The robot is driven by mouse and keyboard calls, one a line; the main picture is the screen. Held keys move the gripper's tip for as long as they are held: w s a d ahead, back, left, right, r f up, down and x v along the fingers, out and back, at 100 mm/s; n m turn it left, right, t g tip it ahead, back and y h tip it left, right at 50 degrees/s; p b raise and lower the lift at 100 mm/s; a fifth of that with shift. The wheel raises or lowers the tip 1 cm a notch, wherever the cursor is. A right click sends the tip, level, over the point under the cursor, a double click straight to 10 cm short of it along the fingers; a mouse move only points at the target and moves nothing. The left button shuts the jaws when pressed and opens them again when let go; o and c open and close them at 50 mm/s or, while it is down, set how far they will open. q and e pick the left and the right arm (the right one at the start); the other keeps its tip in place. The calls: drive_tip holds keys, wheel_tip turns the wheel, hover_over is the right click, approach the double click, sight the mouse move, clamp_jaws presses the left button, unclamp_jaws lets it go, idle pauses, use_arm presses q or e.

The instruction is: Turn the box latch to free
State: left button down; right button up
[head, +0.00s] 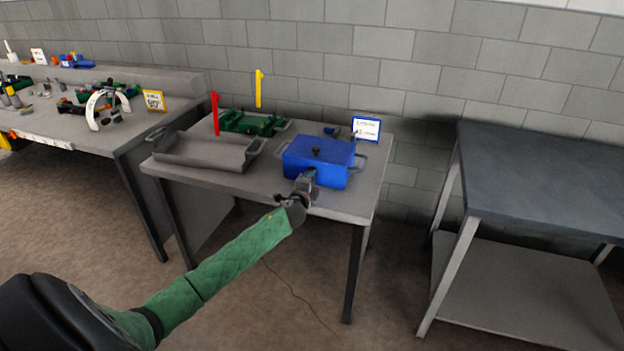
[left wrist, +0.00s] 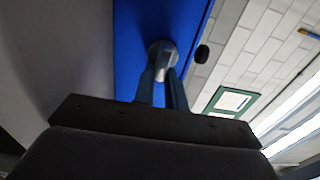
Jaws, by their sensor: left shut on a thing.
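My left gripper (head: 305,183) is at the box's front face. In the left wrist view its two fingers (left wrist: 162,85) are shut on a grey rounded latch (left wrist: 162,55) that stands out from the blue face. In the head view the gripper hides most of the latch, so its turn angle is hard to tell. My right gripper is in neither view.
A grey tray (head: 205,151), a green holder (head: 252,122) and a sign (head: 366,128) share the table (head: 240,186). A red post and a yellow post stand at the back. A cluttered bench is at the left. An empty dark table (head: 545,175) stands at the right.

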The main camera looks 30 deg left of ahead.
use_arm(q)
drive_tip(key=shift+d+f, duration=0.1)
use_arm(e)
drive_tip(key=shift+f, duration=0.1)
use_arm(q)
drive_tip(key=c, duration=1.4)
unclamp_jaws()
drive_tip(key=shift+c, duration=0.2)
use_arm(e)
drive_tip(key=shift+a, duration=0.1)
use_arm(q)
drive_tip(key=shift+s, duration=0.1)
